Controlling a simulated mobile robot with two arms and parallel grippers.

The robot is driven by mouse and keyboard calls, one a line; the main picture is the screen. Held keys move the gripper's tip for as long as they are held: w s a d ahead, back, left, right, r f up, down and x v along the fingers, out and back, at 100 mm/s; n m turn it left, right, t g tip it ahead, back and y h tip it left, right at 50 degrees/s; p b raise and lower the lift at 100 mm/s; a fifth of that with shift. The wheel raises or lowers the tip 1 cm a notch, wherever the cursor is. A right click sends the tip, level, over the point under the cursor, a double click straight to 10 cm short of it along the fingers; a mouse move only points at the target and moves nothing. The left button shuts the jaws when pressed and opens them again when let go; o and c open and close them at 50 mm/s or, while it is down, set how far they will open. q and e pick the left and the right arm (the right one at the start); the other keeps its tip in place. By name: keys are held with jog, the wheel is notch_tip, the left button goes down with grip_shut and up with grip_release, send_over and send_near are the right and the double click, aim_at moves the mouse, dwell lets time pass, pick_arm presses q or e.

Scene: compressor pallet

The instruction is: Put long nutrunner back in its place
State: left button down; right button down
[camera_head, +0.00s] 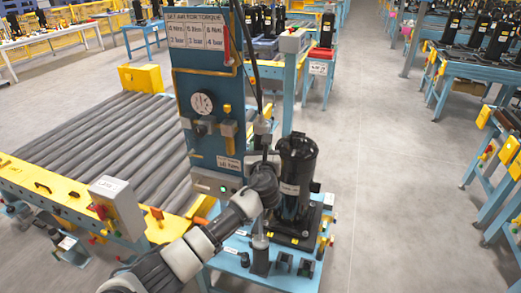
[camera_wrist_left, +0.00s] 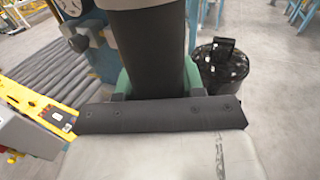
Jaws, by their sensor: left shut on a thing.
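My left gripper (camera_head: 264,188) is shut on a dark upright tool, which I take to be the long nutrunner (camera_head: 263,128). Its grey upper part shows above the gripper, beside the control panel's right edge. In the left wrist view a thick dark cylinder, the nutrunner's body (camera_wrist_left: 148,50), stands between the green-padded jaws (camera_wrist_left: 155,82). A grey shaft (camera_head: 260,241) shows below the gripper, over a dark holder (camera_head: 261,264) on the blue bench (camera_head: 236,262). Whether the shaft sits in the holder I cannot tell. My right gripper is not in view.
A black compressor (camera_head: 297,178) stands close to the gripper's right; its top also shows in the left wrist view (camera_wrist_left: 221,65). The blue control panel (camera_head: 208,85) with a gauge rises behind. A roller conveyor (camera_head: 100,140) lies left. The floor aisle at right is clear.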

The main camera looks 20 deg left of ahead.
pick_arm(q)
jog(key=c, duration=1.1)
grip_release()
jog(key=o, duration=0.5)
jog(key=shift+s, duration=0.1)
jog(key=shift+f, duration=0.4)
jog(key=v, duration=0.3)
jog(key=b+v, duration=0.1)
jog(key=v, duration=0.6)
jog(key=shift+s+d+r+b, duration=0.15)
jog(key=shift+s+r+b, duration=0.15)
jog(key=shift+s+b, duration=0.1)
